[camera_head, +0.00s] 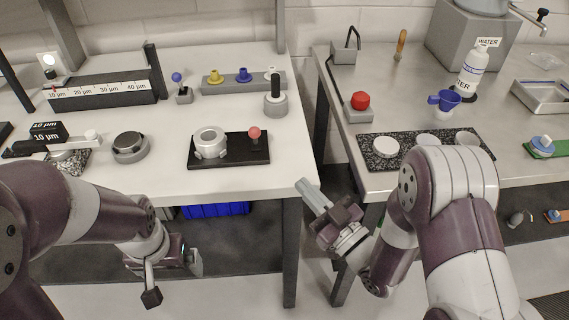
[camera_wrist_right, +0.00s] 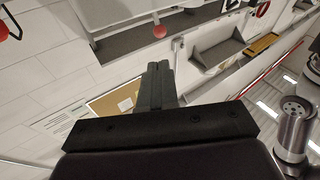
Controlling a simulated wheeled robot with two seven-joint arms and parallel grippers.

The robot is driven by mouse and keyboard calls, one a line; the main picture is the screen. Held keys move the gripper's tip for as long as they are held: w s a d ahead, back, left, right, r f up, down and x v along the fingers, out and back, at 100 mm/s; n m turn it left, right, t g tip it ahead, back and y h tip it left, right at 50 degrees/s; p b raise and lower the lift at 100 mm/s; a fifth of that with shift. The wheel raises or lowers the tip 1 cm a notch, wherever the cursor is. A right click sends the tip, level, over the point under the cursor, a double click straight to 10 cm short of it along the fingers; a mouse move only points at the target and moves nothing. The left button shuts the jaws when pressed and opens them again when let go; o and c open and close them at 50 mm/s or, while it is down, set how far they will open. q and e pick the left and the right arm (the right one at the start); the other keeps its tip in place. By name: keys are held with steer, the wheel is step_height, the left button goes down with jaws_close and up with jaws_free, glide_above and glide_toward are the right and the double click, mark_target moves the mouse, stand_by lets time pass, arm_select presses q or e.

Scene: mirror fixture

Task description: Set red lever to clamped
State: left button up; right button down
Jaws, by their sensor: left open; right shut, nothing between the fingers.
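The mirror fixture is a black base plate (camera_head: 229,161) with a silver ring mount (camera_head: 210,143) on its left part. The red lever (camera_head: 254,134) stands at the right of this plate and shows a round red knob on a short stem. Its exact setting cannot be told. My left gripper (camera_head: 172,279) is open and empty, low in front of the left table, apart from the fixture. My right gripper (camera_head: 313,196) is shut and empty near the gap between the tables, right of and below the lever. Its closed fingers also show in the right wrist view (camera_wrist_right: 157,84).
A red button box (camera_head: 359,108) and a granite plate (camera_head: 425,149) with white discs are on the right table. A black-handled post (camera_head: 275,98) stands behind the lever. A round dark-topped piece (camera_head: 130,147) is left of the fixture. Table in front of the fixture is clear.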

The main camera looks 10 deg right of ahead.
mark_target(258, 135)
steer(key=p+x, duration=0.1)
steer(key=x, duration=1.2)
steer(key=shift+w+a, duration=0.1)
steer(key=shift+w, duration=0.05)
steer(key=shift+w+r+p, duration=0.1)
steer(key=shift+r+p, duration=0.2)
steer(key=shift+p, duration=0.35)
steer(key=w+r+m+g+h+p, duration=0.1)
steer(key=g+p, duration=0.1)
steer(key=p, duration=0.3)
steer(key=w+r+m+g+h+p, duration=0.1)
steer(key=w+r+m+p, duration=0.1)
steer(key=p, duration=0.3)
steer(key=shift+r+g, duration=0.1)
steer(key=shift+g, duration=0.3)
steer(key=w+m+g+h+p, duration=0.1)
steer(key=p, duration=0.2)
steer(key=w+g+p, duration=0.1)
steer(key=g+p, duration=0.1)
steer(key=p, duration=0.2)
steer(key=shift+w+r+m+h, duration=0.2)
steer(key=shift+w+m+h, duration=0.2)
steer(key=shift+f+b, duration=0.45)
steer(key=shift+b, duration=0.1)
steer(key=shift+s+r+p, duration=0.1)
steer(key=shift+r+p, duration=0.6)
steer(key=shift+r, duration=0.15)
steer(key=shift+r, duration=0.1)
